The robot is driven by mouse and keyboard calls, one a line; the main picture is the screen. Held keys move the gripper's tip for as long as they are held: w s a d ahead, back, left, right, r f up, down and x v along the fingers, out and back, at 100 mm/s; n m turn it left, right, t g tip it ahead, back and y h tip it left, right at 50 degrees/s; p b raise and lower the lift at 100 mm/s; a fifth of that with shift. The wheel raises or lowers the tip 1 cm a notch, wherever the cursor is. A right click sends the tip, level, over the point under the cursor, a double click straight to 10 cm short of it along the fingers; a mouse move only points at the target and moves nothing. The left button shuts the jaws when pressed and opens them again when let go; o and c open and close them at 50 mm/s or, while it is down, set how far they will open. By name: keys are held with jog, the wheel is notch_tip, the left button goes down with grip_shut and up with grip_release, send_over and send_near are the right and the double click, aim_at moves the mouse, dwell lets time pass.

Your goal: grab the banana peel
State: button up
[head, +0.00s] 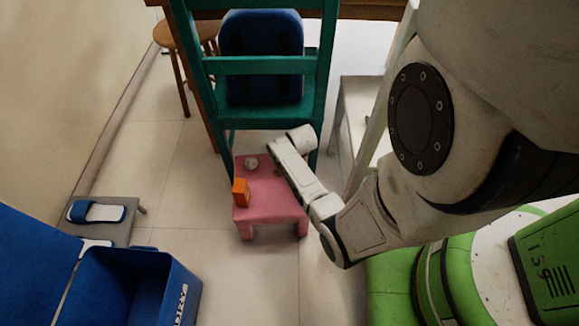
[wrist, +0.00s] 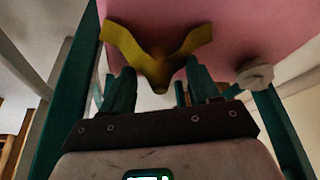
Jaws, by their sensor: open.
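The banana peel (wrist: 157,60) is yellow-brown with spread flaps and lies on the pink stool (wrist: 235,25) in the wrist view. My gripper (wrist: 160,82) is open, with one finger on each side of the peel's narrow middle stub. The flaps reach out beyond the fingertips. I cannot tell whether the fingers touch the peel. In the head view my arm reaches over the right side of the pink stool (head: 262,205) and mostly hides the peel and my fingers.
A whitish crumpled lump (head: 251,163) and an orange box (head: 240,192) sit on the stool. A teal chair (head: 265,65) with a blue bag (head: 262,45) stands right behind it. A blue bin (head: 135,285) is at the lower left. Floor in front of the stool is clear.

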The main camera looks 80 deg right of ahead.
jog(key=shift+c, duration=0.3)
jog(key=c, duration=1.1)
jog(key=shift+o, duration=0.2)
jog(key=shift+r, duration=0.15)
